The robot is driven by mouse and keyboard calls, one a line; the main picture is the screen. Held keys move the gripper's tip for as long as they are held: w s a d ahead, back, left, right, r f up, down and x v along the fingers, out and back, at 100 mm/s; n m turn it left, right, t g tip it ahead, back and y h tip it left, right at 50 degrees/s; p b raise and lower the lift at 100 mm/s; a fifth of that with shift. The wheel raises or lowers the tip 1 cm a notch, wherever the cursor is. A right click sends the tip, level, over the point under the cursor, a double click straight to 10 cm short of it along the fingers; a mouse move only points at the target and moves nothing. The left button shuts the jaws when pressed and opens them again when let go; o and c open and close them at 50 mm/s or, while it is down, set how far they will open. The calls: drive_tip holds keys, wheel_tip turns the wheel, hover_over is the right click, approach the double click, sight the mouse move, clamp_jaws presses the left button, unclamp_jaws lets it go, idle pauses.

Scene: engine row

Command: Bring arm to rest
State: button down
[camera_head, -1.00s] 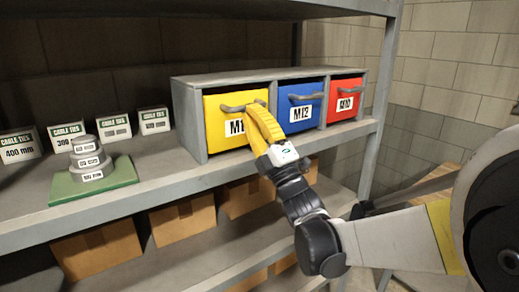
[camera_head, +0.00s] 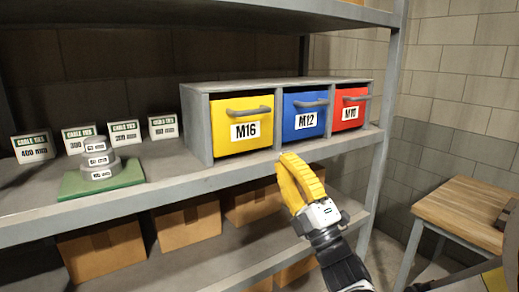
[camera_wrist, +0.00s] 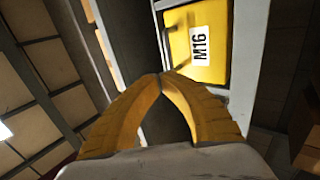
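My gripper (camera_head: 289,158) is in front of the shelf edge, below the drawer unit, in the head view. In the wrist view its two yellow fingers (camera_wrist: 160,76) meet at the tips with nothing held between them. The yellow M16 drawer (camera_head: 233,142) sits closed in the grey drawer unit (camera_head: 197,125). It also shows in the wrist view (camera_wrist: 210,65), beyond the fingertips and apart from them. The blue M12 drawer (camera_head: 298,132) and the red M10 drawer (camera_head: 345,122) are closed too.
Several cable tie boxes (camera_head: 124,132) and a stack of grey discs (camera_head: 98,165) on a green base (camera_head: 75,186) stand on the shelf to the left. Cardboard boxes (camera_head: 187,223) fill the shelf below. A wooden table (camera_head: 465,207) stands at the right.

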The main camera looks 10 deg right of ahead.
drive_tip(key=d+f+m+g+h+b, duration=0.2)
drive_tip(key=f+m+g+h+b, duration=0.25)
drive_tip(key=f+m, duration=0.4)
drive_tip(key=d+f+m+g+h+b, duration=0.3)
drive_tip(key=f+m+h, duration=0.35)
drive_tip(key=f, duration=0.35)
drive_tip(key=s+a+f+m+g+y+b, duration=0.1)
drive_tip(key=s+a+f+m+g+b, duration=0.1)
drive_tip(key=s+f+g, duration=0.3)
drive_tip(key=s+a+f+m+g+y+b, duration=0.2)
drive_tip(key=s+a+f+m+g+b, duration=0.1)
drive_tip(key=s+f, duration=0.8)
wheel_tip(320, 180, down, 3)
drive_tip(key=shift+s+a+f+m+g, duration=0.15)
drive_tip(key=shift+a+m+g, duration=0.2)
drive_tip(key=shift+m+g, duration=0.5)
